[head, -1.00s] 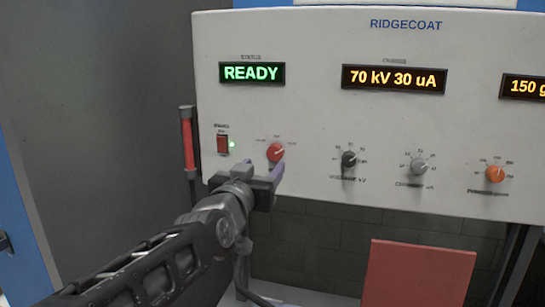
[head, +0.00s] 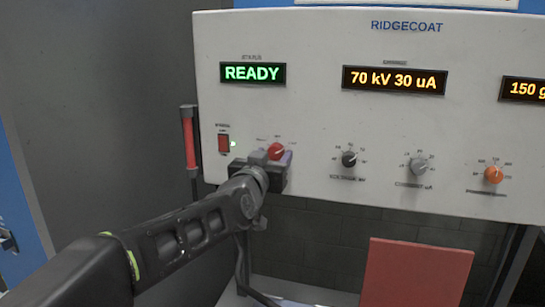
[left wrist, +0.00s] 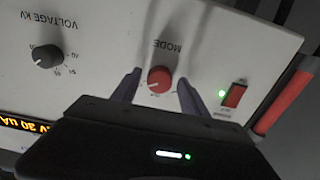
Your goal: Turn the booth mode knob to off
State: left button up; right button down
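The red mode knob (head: 276,151) is on the white control panel, low and left, below the green READY display (head: 252,73). It also shows in the left wrist view (left wrist: 160,79), upside down under the word MODE. My left gripper (head: 278,158) is at the panel, just in front of and below the knob. In the left wrist view its two fingers (left wrist: 157,86) stand apart, one on each side of the knob, with gaps between them and it. Part of the knob is hidden by the gripper in the head view. My right gripper is not in view.
A red rocker switch (head: 223,143) with a lit green lamp is left of the knob. The black voltage knob (head: 349,159), grey current knob (head: 419,166) and orange knob (head: 493,174) are to the right. A red handle (head: 189,140) stands at the panel's left edge.

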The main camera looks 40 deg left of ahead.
pick_arm(q)
grip_shut()
dwell(0.3)
jog(key=shift+n+b, duration=0.35)
jog(key=shift+n, duration=0.15)
jog(key=shift+f+n+b, duration=0.1)
jog(key=shift+n+b, duration=0.2)
jog(key=shift+n, duration=0.4)
jog(key=shift+n+b, duration=0.45)
jog(key=shift+n, duration=0.75)
jog(key=n, duration=0.3)
jog(key=shift+d+n+b, duration=0.1)
jog(key=shift+n+b, duration=0.2)
jog(key=shift+b, duration=0.1)
jog(key=shift+n+b, duration=0.3)
jog(key=shift+n, duration=1.4)
